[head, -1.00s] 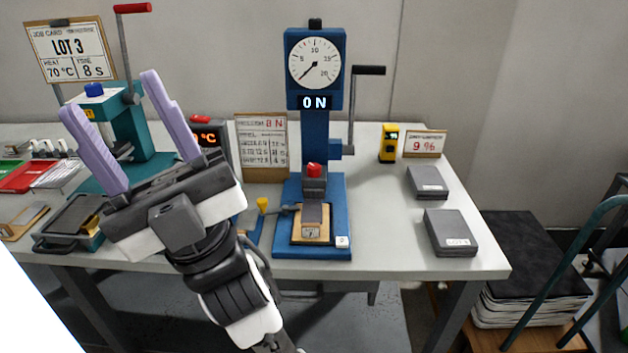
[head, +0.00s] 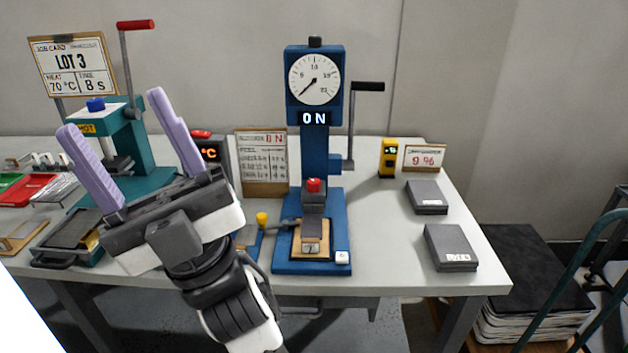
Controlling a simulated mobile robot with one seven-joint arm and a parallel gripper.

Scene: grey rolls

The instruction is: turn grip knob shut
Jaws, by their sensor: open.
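The blue pull tester (head: 316,150) stands upright on the table, with a round dial above a display reading 0 N. A red knob (head: 314,185) sits on its dark lower clamp (head: 314,197); this looks like the grip knob, but I cannot tell how far it is turned. A small strip sample (head: 312,228) lies below the clamp on a tan block. My gripper (head: 113,113) is open and empty, its lilac fingers pointing up, well left of the tester and apart from it. It hides part of the teal press.
The teal press (head: 150,150) with a red-tipped lever stands behind my gripper. A crank (head: 368,87) sticks out right of the tester. A yellow-knobbed tool (head: 262,218) lies left of its base. Grey blocks (head: 450,247) lie at the right; table between is clear.

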